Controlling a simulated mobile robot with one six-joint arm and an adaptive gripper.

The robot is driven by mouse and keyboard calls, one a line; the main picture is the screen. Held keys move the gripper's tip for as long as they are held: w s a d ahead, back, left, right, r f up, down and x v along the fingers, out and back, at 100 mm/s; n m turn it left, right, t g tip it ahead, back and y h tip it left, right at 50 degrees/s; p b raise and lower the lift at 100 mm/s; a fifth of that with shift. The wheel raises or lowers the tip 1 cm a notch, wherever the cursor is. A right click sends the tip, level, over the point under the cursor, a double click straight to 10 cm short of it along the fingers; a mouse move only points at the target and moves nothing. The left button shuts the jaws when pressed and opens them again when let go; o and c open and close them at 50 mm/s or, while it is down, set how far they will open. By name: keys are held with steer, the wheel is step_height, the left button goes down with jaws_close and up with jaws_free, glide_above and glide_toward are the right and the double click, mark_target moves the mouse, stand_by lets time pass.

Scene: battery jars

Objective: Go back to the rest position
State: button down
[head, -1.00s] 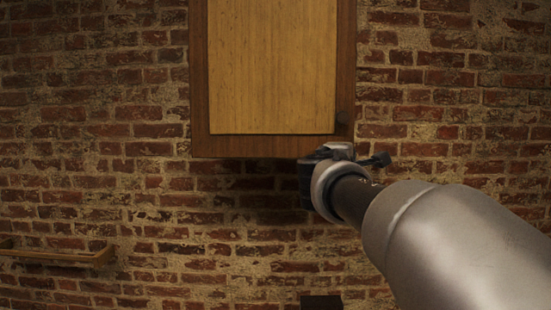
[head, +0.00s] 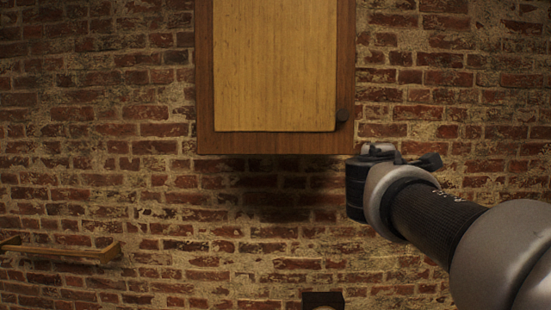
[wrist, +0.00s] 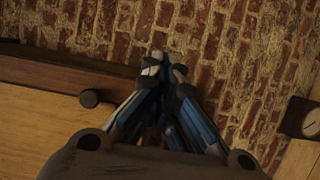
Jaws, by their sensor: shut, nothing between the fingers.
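My gripper (wrist: 163,65) shows in the wrist view, its fingertips together with nothing between them. In the head view my arm comes in from the lower right, and its wrist end is just below and right of the wooden cabinet (head: 205,90). The fingers themselves are hidden in the head view. The cabinet's light door (head: 275,65) is shut, with a dark round knob (head: 342,115) at its lower right corner. In the wrist view the cabinet's edge and the knob (wrist: 89,98) lie to the left of the fingers, apart from them.
A brick wall (head: 130,190) fills the background. A small wooden shelf or rail (head: 75,253) is at the lower left. A dark box (head: 322,300) shows at the bottom edge.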

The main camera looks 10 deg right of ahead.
steer(key=s+a+f+m+g+y, duration=0.1)
steer(key=s+f+m+g, duration=0.4)
steer(key=s+f, duration=0.7)
steer(key=s+a+f+m+g+y, duration=0.2)
steer(key=s+a+f+m+y, duration=0.1)
steer(key=s+a+f, duration=0.5)
steer(key=s+a+f+m+g+y, duration=0.3)
steer(key=s+a+f, duration=0.6)
steer(key=f, duration=0.7)
steer(key=s+y, duration=0.2)
steer(key=s, duration=0.1)
steer(key=shift+a+m+y, duration=0.15)
steer(key=shift+m+y, duration=0.15)
steer(key=shift+y, duration=0.1)
steer(key=shift+f, duration=0.1)
